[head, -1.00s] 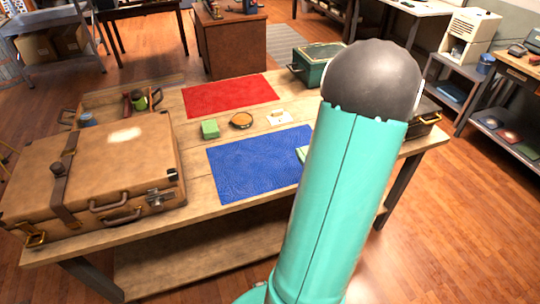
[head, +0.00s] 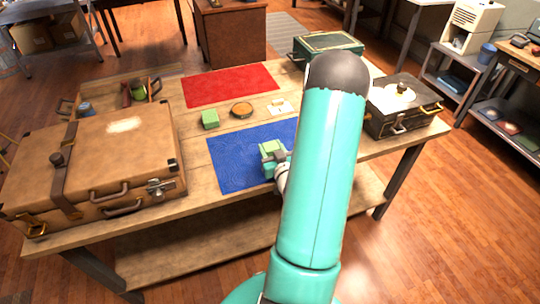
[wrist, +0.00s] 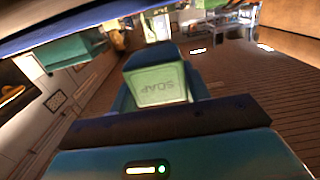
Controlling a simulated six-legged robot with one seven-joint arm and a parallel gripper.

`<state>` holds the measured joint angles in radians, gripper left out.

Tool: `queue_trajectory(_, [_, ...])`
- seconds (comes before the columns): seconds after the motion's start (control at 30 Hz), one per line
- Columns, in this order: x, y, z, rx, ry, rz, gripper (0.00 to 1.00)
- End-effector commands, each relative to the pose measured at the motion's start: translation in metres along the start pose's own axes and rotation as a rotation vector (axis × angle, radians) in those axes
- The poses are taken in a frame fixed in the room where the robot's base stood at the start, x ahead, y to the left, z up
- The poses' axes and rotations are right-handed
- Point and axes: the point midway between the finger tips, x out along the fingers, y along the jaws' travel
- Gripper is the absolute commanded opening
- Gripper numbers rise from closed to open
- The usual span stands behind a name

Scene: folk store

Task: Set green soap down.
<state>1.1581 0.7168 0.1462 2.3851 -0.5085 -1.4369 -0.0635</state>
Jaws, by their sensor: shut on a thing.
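A pale green soap bar (head: 270,147) is in my gripper (head: 276,158), over the right part of the blue mat (head: 235,165). In the wrist view the soap (wrist: 163,86) shows the word SOAP on its face, and my gripper is shut on it. I cannot tell whether the soap touches the mat. Another green block (head: 210,119) stands on the bare wood just behind the mat's left part. My arm hides the right edge of the mat.
A large brown suitcase (head: 95,150) fills the table's left side. A dark case (head: 402,108) stands right, a green box (head: 326,46) behind. The blue mat's left part is clear.

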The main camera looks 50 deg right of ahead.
Motion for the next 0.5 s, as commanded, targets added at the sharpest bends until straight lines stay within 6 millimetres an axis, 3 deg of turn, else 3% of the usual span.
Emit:
queue_trajectory(0.27, [0.005,-0.003,0.032,0.002,-0.002,0.001,0.22])
queue_trajectory(0.5, [0.005,-0.002,0.035,0.000,0.001,0.001,0.22])
